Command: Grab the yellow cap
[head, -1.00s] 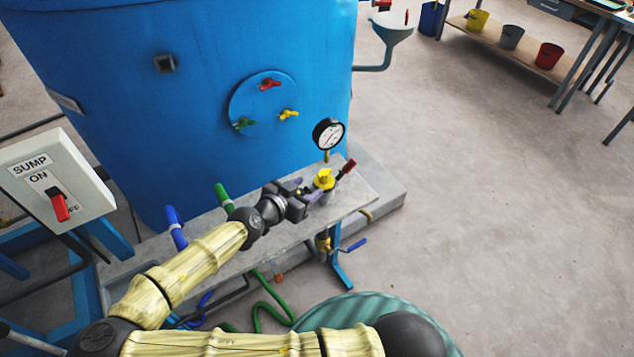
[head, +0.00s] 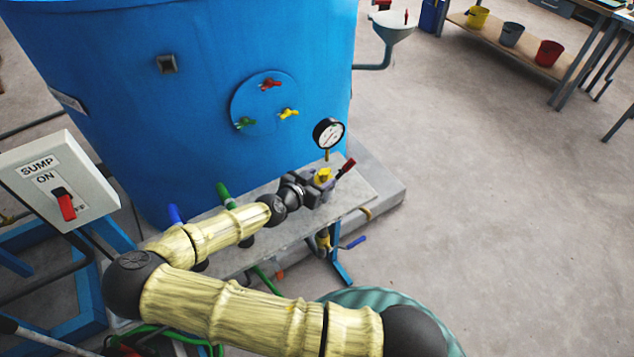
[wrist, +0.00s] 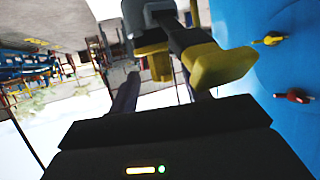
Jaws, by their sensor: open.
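The yellow cap (head: 323,174) stands above the grey bench at the front right of the blue tank, below the pressure gauge. My gripper (head: 321,185) is at the cap, with its jaws open around or right beside it. In the wrist view, the winged yellow cap (wrist: 220,66) is close and large, covering part of the right finger. My gripper (wrist: 162,84) shows its left finger apart from the cap. I cannot tell whether either finger touches it. The cap's lower part is hidden by the gripper in the head view.
A red-handled valve (head: 346,168) is just right of the cap, and the gauge (head: 328,133) stands just behind. A green handle (head: 226,196) and a blue handle (head: 175,215) rise on the left. The blue tank (head: 200,80) blocks behind. Open floor lies right.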

